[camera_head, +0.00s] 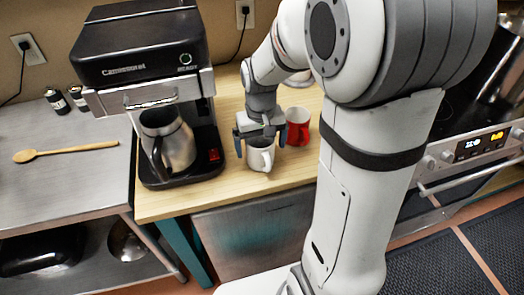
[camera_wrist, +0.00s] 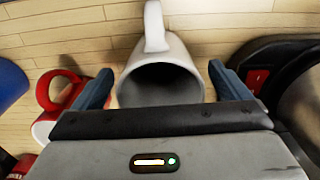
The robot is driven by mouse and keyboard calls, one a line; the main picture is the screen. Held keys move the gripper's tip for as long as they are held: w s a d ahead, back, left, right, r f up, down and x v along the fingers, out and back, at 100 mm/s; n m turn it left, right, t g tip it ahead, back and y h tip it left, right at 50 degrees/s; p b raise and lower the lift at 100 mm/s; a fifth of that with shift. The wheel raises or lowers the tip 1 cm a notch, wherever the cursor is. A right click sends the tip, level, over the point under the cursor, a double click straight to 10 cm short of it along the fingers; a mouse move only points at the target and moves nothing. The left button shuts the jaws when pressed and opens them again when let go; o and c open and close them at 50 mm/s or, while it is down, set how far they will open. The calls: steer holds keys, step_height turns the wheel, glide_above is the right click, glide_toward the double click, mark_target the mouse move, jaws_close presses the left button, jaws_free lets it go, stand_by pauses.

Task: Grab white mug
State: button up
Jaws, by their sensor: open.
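A white mug (camera_head: 260,155) stands upright on the wooden counter between the coffee maker and a red mug. My gripper (camera_head: 259,146) is just above and around it, pointing down, with one finger on each side. In the wrist view the white mug (camera_wrist: 160,75) sits between the blue-grey fingertips of my gripper (camera_wrist: 160,85), its handle toward the top of the picture. The fingers are open, and small gaps show between them and the mug. The mug's near rim is hidden behind the gripper body.
A red mug (camera_head: 298,126) with a white inside stands close to the right of the gripper; it also shows at left in the wrist view (camera_wrist: 62,100). The coffee maker (camera_head: 150,80) with a steel carafe (camera_head: 168,142) stands left. A stove (camera_head: 470,150) is at right.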

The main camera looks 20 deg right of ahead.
steer(key=shift+f, duration=0.2)
steer(key=shift+c, duration=0.6)
steer(key=c, duration=1.2)
